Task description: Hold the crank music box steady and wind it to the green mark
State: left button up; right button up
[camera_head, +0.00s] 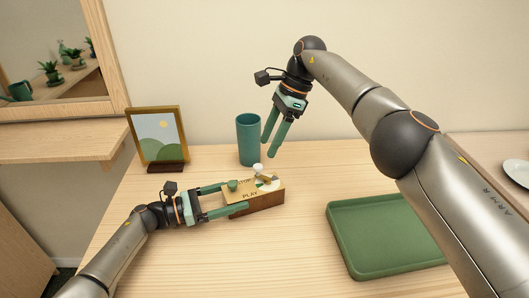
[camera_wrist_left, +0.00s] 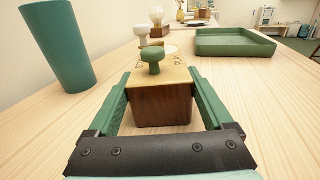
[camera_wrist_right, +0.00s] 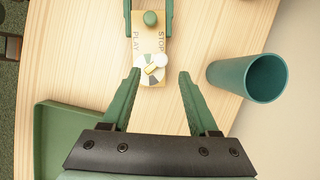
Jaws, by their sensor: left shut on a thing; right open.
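The crank music box (camera_head: 262,202) is a small wooden box lying on the table. Its top carries a green knob (camera_wrist_left: 154,58), the words STOP and PLAY, a dial with coloured sectors and a crank with a white knob (camera_wrist_right: 162,60). My left gripper (camera_head: 235,198) is shut on the end of the box by the green knob, one finger along each side. My right gripper (camera_head: 271,148) is open and empty, above the table and behind the box. In the right wrist view the dial and crank lie beyond its spread fingers (camera_wrist_right: 158,88).
A teal cup (camera_head: 248,140) stands behind the box, close to my right gripper. A green tray (camera_head: 342,248) lies to the right. A framed picture (camera_head: 158,136) stands at the back left. The table between box and tray is clear.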

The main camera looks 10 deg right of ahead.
jog(key=shift+v, duration=0.8)
jog(key=shift+s, duration=0.1)
jog(key=m+t+h, duration=0.4)
jog(key=m+t, duration=0.1)
jog(key=m, duration=1.3)
send_near(258, 166)
jog(key=x, duration=0.8)
grip_shut()
